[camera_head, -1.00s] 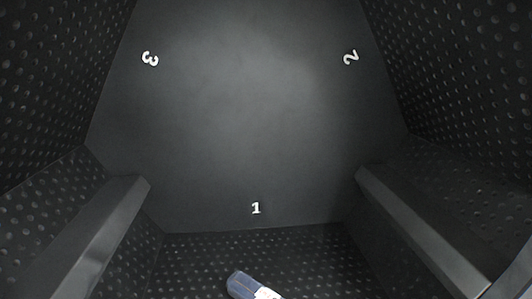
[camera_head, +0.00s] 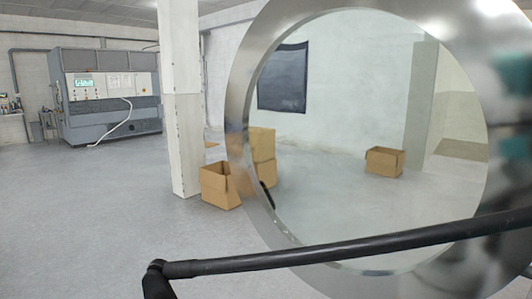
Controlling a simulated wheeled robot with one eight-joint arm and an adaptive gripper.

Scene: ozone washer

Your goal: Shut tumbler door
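The tumbler door (camera_head: 236,110) is a large round door with a wide metal ring and a clear glass pane. It stands close to the camera on the right side of the view. Boxes and the far wall show through its glass. The ring's right part is blurred with reflections, and its hinge cannot be made out. The tumbler opening is not in this view. My gripper is not in view, and nothing shows it touching the door.
A black bar (camera_head: 320,255) with a bent left end crosses the lower foreground in front of the door; I cannot tell what it belongs to. A white pillar (camera_head: 181,110), cardboard boxes (camera_head: 218,187) and a grey machine (camera_head: 108,95) stand farther back. Grey floor (camera_head: 80,220) at left is clear.

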